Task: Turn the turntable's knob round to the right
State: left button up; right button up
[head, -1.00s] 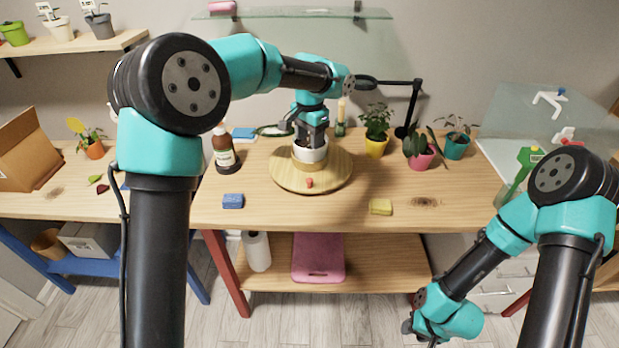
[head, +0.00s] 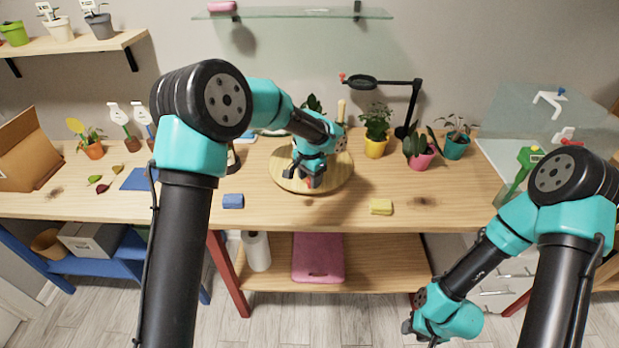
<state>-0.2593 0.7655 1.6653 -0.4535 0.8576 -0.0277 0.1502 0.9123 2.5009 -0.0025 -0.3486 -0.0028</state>
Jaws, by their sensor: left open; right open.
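The wooden turntable (head: 338,182) is a round disc on the table. Its small red knob (head: 308,183) is at the front edge, mostly hidden by my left gripper. My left gripper (head: 306,184) is open, pointing down right at the knob; whether its fingers touch the knob I cannot tell. A white pot stood on the turntable; it is now hidden behind my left arm, with only some leaves (head: 314,103) showing above. My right gripper (head: 408,328) is open and hangs low in front of the table, far from the turntable.
A blue sponge (head: 233,201) lies front left of the turntable and a yellow sponge (head: 381,207) front right. Potted plants in yellow (head: 376,146), pink (head: 420,160) and teal (head: 455,147) pots stand at right, near a black magnifier lamp (head: 413,105).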

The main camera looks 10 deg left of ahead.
pick_arm(q)
jog(key=shift+f, duration=0.1)
jog(key=shift+c, duration=0.2)
grip_shut()
dwell(0.4)
